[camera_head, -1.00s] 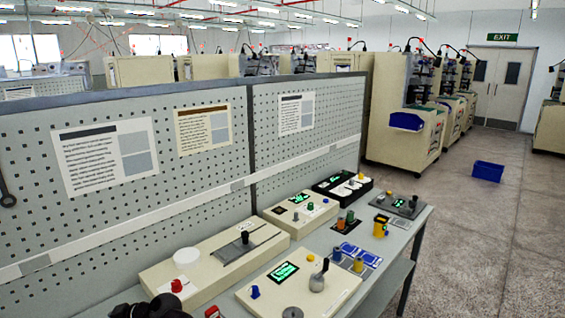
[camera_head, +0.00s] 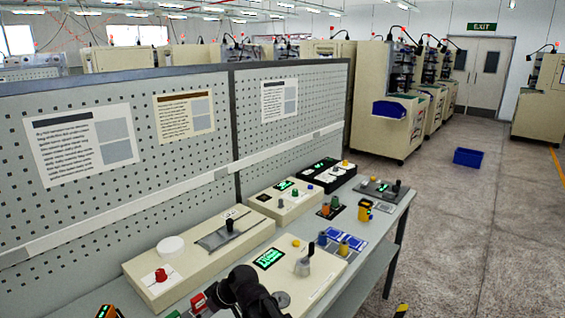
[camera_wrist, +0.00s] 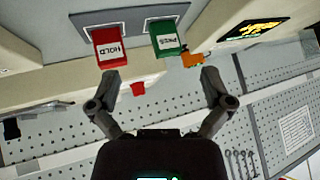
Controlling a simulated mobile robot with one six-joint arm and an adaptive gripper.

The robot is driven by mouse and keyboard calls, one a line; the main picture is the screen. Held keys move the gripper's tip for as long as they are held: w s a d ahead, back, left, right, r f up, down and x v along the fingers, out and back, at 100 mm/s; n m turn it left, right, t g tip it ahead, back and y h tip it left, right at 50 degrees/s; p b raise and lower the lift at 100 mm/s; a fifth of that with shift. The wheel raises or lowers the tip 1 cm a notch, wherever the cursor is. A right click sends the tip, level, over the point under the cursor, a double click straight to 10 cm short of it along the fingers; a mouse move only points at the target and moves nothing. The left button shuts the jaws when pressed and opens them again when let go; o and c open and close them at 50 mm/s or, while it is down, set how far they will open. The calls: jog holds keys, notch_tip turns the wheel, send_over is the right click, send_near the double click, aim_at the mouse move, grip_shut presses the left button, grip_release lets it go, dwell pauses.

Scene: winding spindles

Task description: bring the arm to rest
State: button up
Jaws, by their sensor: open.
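My gripper (camera_wrist: 160,84) is open, with its two grey fingers spread wide and nothing between them. In the wrist view a red HOLD tag (camera_wrist: 111,47) and a green PASS tag (camera_wrist: 167,38) show beyond the fingertips. I cannot tell how near the fingers are to them. In the head view my dark arm shows at the bottom edge, over the front of the bench (camera_head: 375,222); its fingers are not clear there.
A perforated panel (camera_head: 190,165) stands behind. A blue bin (camera_head: 468,157) lies on the floor at right, amid open floor.

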jog(key=d+f+m+h, duration=0.1)
jog(key=d+m, duration=0.1)
jog(key=d, duration=0.4)
jog(key=w+d+f+m+h+b, duration=0.1)
jog(key=d+f+m+h, duration=0.1)
jog(key=d, duration=0.5)
jog(key=d+f+m+h, duration=0.1)
jog(key=d+f, duration=0.1)
jog(key=d, duration=0.5)
jog(key=shift+w+d+m+b, duration=0.2)
jog(key=shift+m+b, duration=0.1)
jog(key=shift+m, duration=0.1)
jog(key=s+d+f+m+h, duration=0.1)
jog(key=s+d+m+h, duration=0.1)
jog(key=d, duration=0.7)
jog(key=s+d+f+m+g+h+b, duration=0.1)
jog(key=d+m, duration=0.3)
jog(key=d, duration=0.5)
jog(key=shift+s+d+f+h, duration=0.15)
jog(key=shift+s+f+h, duration=0.2)
jog(key=shift+s+h, duration=0.35)
jog(key=shift+s, duration=0.1)
